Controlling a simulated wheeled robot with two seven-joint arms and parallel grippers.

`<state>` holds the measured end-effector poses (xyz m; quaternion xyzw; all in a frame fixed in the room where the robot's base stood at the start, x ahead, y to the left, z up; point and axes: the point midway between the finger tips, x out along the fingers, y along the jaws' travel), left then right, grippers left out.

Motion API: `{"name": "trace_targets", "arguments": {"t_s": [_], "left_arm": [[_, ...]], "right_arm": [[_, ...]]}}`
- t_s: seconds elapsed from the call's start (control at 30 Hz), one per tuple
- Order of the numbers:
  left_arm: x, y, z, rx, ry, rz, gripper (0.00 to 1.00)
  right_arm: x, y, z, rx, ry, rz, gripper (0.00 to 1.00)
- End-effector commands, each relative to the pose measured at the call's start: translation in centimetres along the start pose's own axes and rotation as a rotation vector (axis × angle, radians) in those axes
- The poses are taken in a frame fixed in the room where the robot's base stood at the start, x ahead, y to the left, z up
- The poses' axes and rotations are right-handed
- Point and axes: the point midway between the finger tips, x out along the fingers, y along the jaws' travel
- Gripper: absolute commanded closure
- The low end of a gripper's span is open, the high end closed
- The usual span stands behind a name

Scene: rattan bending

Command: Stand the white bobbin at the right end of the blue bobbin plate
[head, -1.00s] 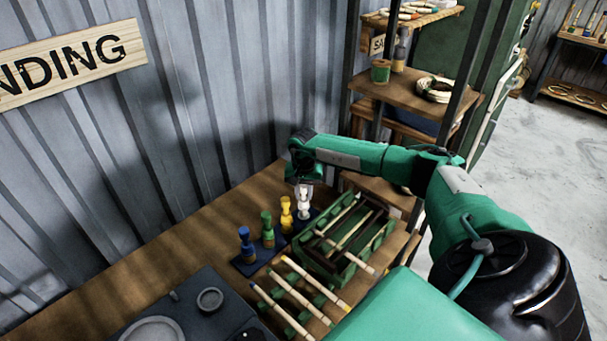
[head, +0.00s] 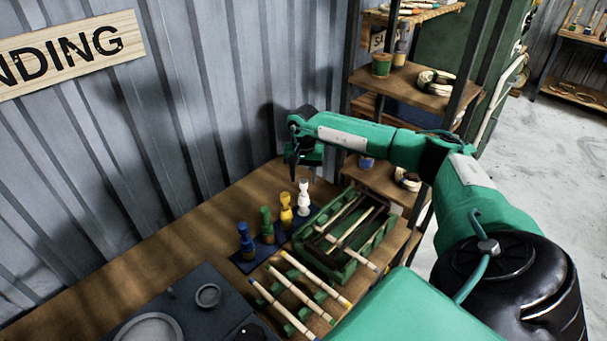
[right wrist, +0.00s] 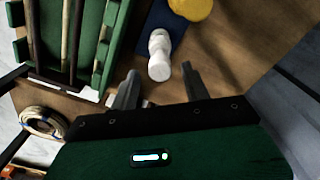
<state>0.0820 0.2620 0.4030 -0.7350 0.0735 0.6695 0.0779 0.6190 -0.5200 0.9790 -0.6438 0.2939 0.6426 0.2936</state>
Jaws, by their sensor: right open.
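The white bobbin (head: 304,197) stands upright at the right end of the blue bobbin plate (head: 245,264), in line with the blue bobbin (head: 246,240), the green bobbin (head: 267,226) and the yellow bobbin (head: 286,210). In the right wrist view the white bobbin (right wrist: 159,55) shows just beyond the fingertips, on the blue plate (right wrist: 163,17). My right gripper (head: 303,170) is open and empty, above the white bobbin and apart from it. Its two fingers (right wrist: 160,78) also show in the right wrist view. My left gripper is not in view.
A green tray (head: 330,262) with sticks stands to the right of the plate. Several rattan sticks (head: 300,290) lie on green rests in front. A dark board with a round dish (head: 209,296) is at the front left. The metal wall (head: 200,120) rises behind.

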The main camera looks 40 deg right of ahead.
Motion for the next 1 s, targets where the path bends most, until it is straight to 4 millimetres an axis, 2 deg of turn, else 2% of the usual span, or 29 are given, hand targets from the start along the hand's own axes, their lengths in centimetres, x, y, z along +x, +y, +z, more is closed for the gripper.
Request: {"name": "trace_targets", "arguments": {"t_s": [0.03, 0.2, 0.4, 1.0], "left_arm": [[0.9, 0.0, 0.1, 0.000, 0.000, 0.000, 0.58], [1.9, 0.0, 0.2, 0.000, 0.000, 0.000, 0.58], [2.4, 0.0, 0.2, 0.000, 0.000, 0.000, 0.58], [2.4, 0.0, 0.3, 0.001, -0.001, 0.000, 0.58]], "right_arm": [[-0.8, -0.1, -0.1, -0.001, 0.004, -0.003, 0.53], [-4.2, -0.1, -0.1, -0.001, 0.002, -0.003, 0.53], [-6.4, 0.0, 0.0, 0.000, 0.000, -0.001, 0.53], [-6.8, 0.0, 0.0, 0.000, -0.001, 0.000, 0.53]]}}
